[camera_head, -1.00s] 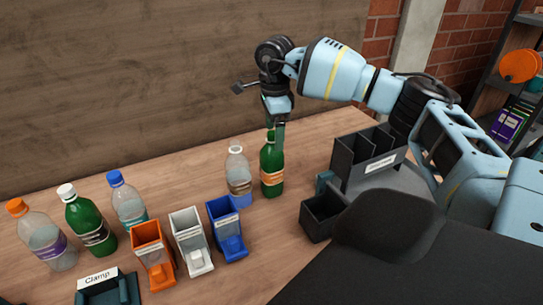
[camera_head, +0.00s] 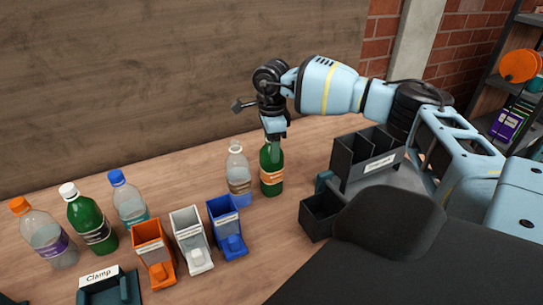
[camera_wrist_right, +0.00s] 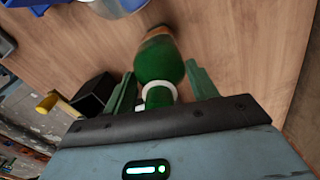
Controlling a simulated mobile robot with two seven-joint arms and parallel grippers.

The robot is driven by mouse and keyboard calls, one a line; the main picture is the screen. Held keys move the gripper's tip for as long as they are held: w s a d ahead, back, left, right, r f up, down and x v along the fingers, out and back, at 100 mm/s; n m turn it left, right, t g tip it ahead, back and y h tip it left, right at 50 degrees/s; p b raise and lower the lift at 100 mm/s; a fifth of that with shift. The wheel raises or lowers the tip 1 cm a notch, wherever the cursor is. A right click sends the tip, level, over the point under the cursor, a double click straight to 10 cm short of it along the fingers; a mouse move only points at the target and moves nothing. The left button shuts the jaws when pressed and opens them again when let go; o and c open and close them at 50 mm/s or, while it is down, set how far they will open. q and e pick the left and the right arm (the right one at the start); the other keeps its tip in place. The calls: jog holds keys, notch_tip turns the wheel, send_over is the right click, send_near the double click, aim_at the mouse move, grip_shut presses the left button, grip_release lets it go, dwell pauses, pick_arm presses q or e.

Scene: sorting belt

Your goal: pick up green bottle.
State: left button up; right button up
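A green bottle (camera_head: 271,178) with an orange label stands upright on the wooden table, right of the other bottles. My right gripper (camera_head: 275,140) is over its top and hides its cap in the head view. In the right wrist view the green bottle (camera_wrist_right: 158,62) has its neck, with a white ring, between the two green fingers of my right gripper (camera_wrist_right: 161,91). The fingers are spread, with gaps on both sides of the neck. A second green bottle (camera_head: 90,222) with a white cap stands at the left. My left gripper is not in view.
A clear bottle (camera_head: 238,170) stands close at the left of the orange-labelled bottle. Further left are a blue-capped bottle (camera_head: 129,203), an orange-capped bottle (camera_head: 43,235) and orange, white and blue bins (camera_head: 226,223). A dark organiser (camera_head: 345,170) and small black box (camera_head: 310,222) stand right.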

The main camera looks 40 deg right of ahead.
jog(key=c, duration=0.5)
jog(key=shift+r, duration=0.1)
